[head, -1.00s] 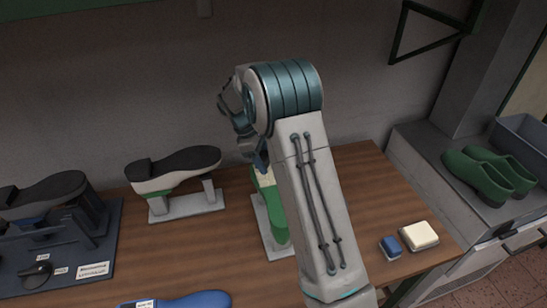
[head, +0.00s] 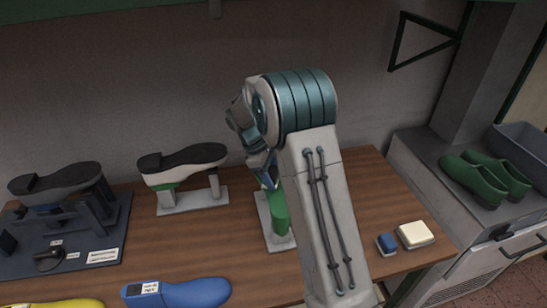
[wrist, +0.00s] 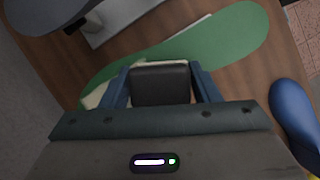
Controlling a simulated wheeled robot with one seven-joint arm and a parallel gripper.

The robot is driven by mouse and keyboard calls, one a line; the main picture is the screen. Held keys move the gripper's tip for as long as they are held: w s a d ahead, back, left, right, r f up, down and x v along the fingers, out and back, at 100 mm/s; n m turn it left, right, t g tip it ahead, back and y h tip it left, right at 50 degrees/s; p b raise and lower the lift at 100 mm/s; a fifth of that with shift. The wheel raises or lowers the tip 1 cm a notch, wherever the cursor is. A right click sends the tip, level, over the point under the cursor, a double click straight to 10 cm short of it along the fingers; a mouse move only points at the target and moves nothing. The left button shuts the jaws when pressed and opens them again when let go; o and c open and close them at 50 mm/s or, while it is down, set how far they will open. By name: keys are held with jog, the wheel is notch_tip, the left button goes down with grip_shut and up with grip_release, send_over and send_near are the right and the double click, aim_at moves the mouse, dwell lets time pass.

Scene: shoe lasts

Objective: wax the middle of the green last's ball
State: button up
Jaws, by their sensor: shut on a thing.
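The green last (head: 279,212) lies on a light stand (head: 264,215) in the middle of the bench, partly hidden by my arm. In the wrist view the green last (wrist: 225,40) stretches from lower left to upper right, with a cream patch (wrist: 94,98) at its left end. My gripper (head: 268,178) is over the far part of the last. In the wrist view my gripper (wrist: 161,88) is shut on a dark block (wrist: 160,84) with a thin pale far edge. The block covers part of the last; I cannot tell whether it touches.
A dark-soled last (head: 186,158) on a stand is left of the green one, and a jig (head: 70,235) further left. Blue (head: 185,292) and yellow (head: 60,303) lasts lie in front. A blue block (head: 387,244) and a cream block (head: 416,235) sit at right.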

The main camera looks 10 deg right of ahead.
notch_tip(320, 180, up, 3)
jog(key=shift+f+p, duration=0.2)
jog(key=shift+p, duration=0.1)
jog(key=shift+w+r+p, duration=0.2)
jog(key=shift+r+p, duration=0.3)
jog(key=shift+p, duration=0.05)
notch_tip(320, 180, up, 2)
jog(key=shift+r+p, duration=0.2)
jog(key=shift+p, duration=0.6)
jog(key=shift+r, duration=1)
